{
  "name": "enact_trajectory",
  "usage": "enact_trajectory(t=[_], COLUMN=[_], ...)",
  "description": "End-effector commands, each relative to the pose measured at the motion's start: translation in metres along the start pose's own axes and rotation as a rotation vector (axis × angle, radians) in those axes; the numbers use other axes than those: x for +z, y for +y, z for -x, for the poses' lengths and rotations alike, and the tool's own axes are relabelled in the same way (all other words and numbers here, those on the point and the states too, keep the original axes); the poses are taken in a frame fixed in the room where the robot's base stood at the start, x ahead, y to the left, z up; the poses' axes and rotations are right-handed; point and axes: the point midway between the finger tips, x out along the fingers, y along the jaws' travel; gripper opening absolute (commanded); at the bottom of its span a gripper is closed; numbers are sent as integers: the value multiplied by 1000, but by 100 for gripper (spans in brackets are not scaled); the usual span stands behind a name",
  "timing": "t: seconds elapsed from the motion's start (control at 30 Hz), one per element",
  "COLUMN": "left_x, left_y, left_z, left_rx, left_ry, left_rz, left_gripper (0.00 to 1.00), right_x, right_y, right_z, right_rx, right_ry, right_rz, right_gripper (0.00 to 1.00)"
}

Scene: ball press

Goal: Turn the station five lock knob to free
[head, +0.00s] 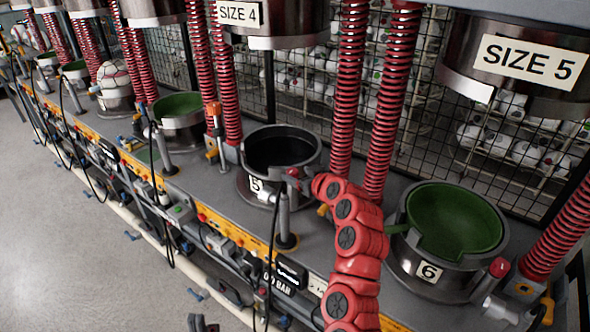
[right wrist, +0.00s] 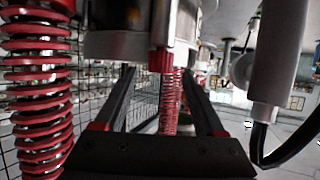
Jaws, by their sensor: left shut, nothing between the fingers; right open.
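The station five pot (head: 257,187), a metal ring with a black inside and a "5" label, stands mid-bench in the head view. Its red lock knob (head: 293,172) is on the ring's right front side; in the right wrist view the knob (right wrist: 162,62) shows ahead, between the finger lines. My right gripper (right wrist: 160,75) is open around the line to the knob; contact cannot be told. In the head view my red right arm partly hides it. My left gripper (head: 203,323) is a small dark shape at the bottom edge, shut and empty, away from the knob.
The green-lined station six pot (head: 455,220) stands right of my arm. Red springs (head: 348,90) rise behind the pots. A grey post (head: 284,215) stands in front of station five. A yellow rail with cables runs along the bench front; the floor at left is clear.

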Motion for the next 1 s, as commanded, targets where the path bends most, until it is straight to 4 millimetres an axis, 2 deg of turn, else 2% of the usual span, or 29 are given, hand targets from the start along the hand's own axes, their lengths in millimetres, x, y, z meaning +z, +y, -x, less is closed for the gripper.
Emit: enact_trajectory(t=[0.3, 0.7, 1.0], left_x=[-2, -2, -2], left_y=[0, 0, 0], left_z=[-10, -10, -10], left_rx=[0, 0, 0], left_ry=[0, 0, 0], left_rz=[0, 0, 0], left_gripper=[0, 0, 0], right_x=[-1, 1, 0], right_y=[0, 0, 0], right_z=[-23, -27, -27], right_rx=[0, -1, 0], right_ry=[0, -1, 0], right_rz=[1, -1, 0], right_gripper=[72, 72, 18])
